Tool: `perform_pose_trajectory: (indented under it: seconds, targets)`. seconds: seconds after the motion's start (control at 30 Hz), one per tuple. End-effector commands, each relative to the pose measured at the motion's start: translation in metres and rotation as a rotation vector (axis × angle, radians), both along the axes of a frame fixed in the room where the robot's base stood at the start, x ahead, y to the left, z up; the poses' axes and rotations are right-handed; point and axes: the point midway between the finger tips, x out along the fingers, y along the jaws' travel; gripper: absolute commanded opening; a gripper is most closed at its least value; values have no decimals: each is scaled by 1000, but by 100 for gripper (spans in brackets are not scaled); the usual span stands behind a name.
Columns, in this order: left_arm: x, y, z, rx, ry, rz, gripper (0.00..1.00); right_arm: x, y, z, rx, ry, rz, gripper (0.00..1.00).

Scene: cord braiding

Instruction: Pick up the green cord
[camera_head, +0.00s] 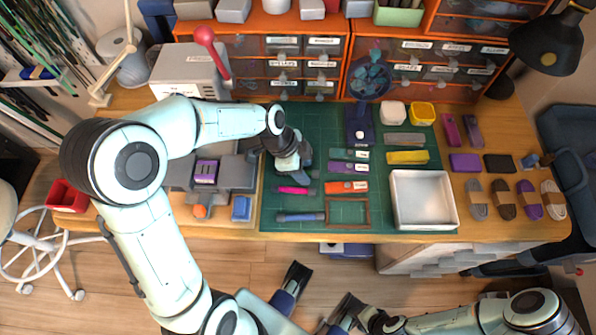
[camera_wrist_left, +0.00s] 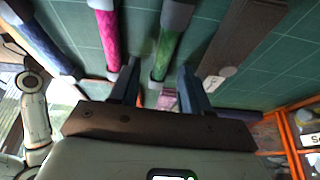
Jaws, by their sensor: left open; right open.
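The green cord (camera_wrist_left: 167,45) lies on the green cutting mat (camera_head: 390,222), with grey ends. In the left wrist view it runs between the two open fingers of my left gripper (camera_wrist_left: 158,88), and I see no contact. In the head view my left gripper (camera_head: 297,174) is over the mat and hides most of the green cord. The pink cord (camera_head: 292,190) lies just beside it and also shows in the wrist view (camera_wrist_left: 108,38). The blue cord (camera_head: 300,217) lies nearer the mat's front edge. My right gripper (camera_head: 342,312) is open, below the table's front edge.
A white tray (camera_head: 455,222) stands right of an empty brown frame (camera_head: 348,226). Labelled pieces, including an orange one (camera_head: 346,187), lie right of my left gripper. Drawer units (camera_head: 440,60) line the back. Cord bundles (camera_head: 503,198) lie at the right.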

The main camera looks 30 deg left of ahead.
Motion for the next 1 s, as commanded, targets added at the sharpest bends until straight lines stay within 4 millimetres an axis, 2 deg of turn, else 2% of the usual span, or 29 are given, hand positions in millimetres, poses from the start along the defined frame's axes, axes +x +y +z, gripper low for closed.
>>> perform_pose_trajectory:
  seconds: [0.2,0.23,0.37,0.77,0.87,1.0]
  targets:
    - [0,-1,-1,1,-1,-1,47,0,0,0,0,-1,0,43]
    - [0,-1,-1,1,-1,-1,44,0,0,0,0,-1,0,43]
    - [0,-1,-1,0,0,-1,1,0,0,0,0,0,0,43]
    - [0,-1,3,0,-2,-1,0,0,0,1,0,0,0,43]
    - [1,-1,10,1,-3,-2,0,-1,0,3,1,2,1,43]
    - [1,-1,31,1,-5,-1,0,-2,0,7,2,7,2,43]
